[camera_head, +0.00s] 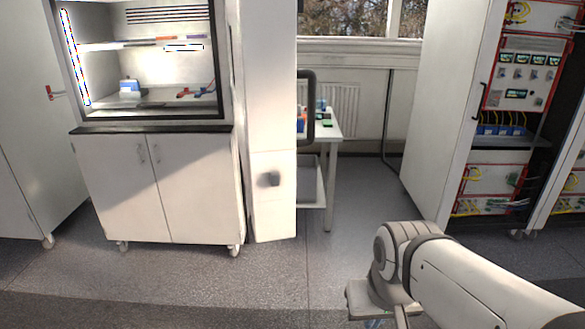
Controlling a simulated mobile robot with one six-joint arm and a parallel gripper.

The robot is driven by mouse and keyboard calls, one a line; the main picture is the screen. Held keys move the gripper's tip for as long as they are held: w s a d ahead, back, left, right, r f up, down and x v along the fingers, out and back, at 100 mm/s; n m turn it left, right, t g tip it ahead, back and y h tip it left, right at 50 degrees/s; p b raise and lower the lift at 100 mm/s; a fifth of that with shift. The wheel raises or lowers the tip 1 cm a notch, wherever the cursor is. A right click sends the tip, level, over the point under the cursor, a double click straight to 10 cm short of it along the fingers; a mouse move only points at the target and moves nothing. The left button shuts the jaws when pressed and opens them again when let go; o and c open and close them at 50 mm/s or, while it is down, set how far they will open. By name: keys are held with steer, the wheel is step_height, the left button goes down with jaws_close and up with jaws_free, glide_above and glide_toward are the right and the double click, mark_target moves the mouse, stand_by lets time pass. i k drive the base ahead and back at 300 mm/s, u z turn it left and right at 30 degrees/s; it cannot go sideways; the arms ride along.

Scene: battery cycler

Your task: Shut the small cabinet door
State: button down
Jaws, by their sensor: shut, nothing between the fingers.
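A low white cabinet (157,188) stands at the left under a lit hood. Its left door (118,185) and right door (197,185) both look shut, with their handles side by side at the middle. At the right, a tall white panel (445,110) with a black handle stands beside an open-fronted rack. I cannot tell whether this panel is an open door or the rack's side. My arm reaches in from the lower right, well apart from the cabinets. Its wrist points down at the bottom edge, and the gripper's fingers are out of the picture.
The rack (515,150) holds red-framed units and cables. A white column (268,120) with a dark knob stands right of the hood. Behind it is a small white table (328,132) with small items. Grey floor (270,280) lies clear in front of the cabinets.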

mark_target(262, 34)
steer(key=u, duration=0.05)
steer(key=i, duration=1)
steer(key=z, duration=0.05)
